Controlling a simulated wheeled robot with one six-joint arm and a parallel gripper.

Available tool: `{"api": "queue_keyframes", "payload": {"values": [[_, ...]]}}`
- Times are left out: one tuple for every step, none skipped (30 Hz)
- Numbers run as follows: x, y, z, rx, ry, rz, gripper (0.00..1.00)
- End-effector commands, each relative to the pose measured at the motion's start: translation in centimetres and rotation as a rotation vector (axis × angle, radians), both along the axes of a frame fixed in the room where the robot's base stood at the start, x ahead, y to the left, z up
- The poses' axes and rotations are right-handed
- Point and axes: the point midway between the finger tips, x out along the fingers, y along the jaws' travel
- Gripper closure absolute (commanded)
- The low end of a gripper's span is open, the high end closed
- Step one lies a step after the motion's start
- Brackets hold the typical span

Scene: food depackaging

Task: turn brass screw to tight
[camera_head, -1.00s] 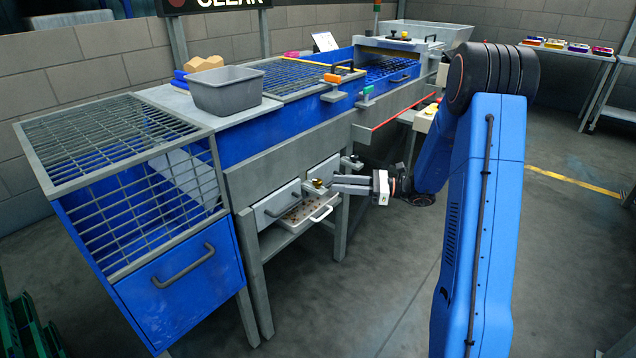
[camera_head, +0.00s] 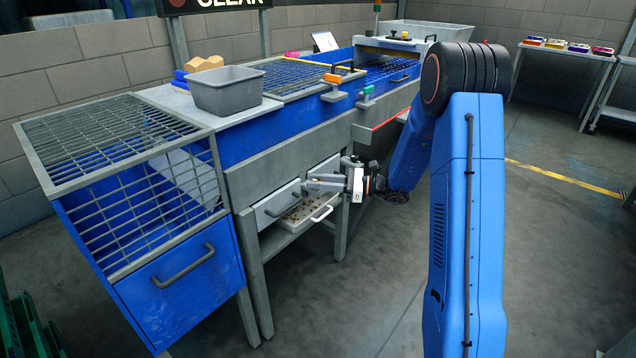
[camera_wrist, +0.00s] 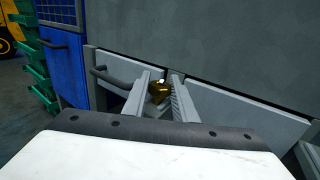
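The brass screw (camera_wrist: 158,92) shows in the wrist view as a gold knob between my two grey fingers, by the grey drawer fronts. My gripper (camera_wrist: 161,80) has its fingers apart, one on each side of the screw. Whether either finger touches it I cannot tell. In the head view my gripper (camera_head: 308,183) reaches from the right to the drawer fronts under the blue machine, and its fingers hide the screw there.
The machine's leg (camera_head: 342,225) stands close by. The floor in front is clear.

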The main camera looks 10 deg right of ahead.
Motion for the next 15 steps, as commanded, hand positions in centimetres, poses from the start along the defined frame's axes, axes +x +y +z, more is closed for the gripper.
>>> {"api": "queue_keyframes", "payload": {"values": [[0.01, -0.01, 0.00, 0.000, 0.000, 0.000, 0.93], [0.01, -0.01, 0.00, 0.000, 0.000, 0.000, 0.97], [0.00, -0.02, 0.00, 0.000, 0.000, 0.000, 0.97], [0.00, -0.02, 0.00, 0.000, 0.000, 0.000, 0.97], [0.00, -0.02, 0.00, 0.000, 0.000, -0.001, 0.97], [-0.01, -0.02, 0.00, 0.000, 0.000, -0.002, 0.97], [-0.01, -0.02, 0.00, 0.000, 0.000, -0.004, 0.97], [-0.02, -0.01, 0.00, 0.000, 0.000, -0.007, 0.97], [-0.03, -0.01, 0.00, 0.000, 0.001, -0.012, 0.97], [-0.04, 0.00, 0.00, -0.001, 0.001, -0.018, 0.97], [-0.06, 0.00, 0.00, -0.001, 0.001, -0.024, 0.97], [-0.06, 0.00, 0.02, -0.001, 0.001, -0.036, 0.97], [-0.06, 0.00, 0.05, 0.000, 0.001, -0.047, 0.97], [-0.10, 0.03, 0.05, 0.000, 0.001, -0.059, 0.97], [-0.12, 0.04, 0.05, 0.000, 0.001, -0.079, 0.97]]}}
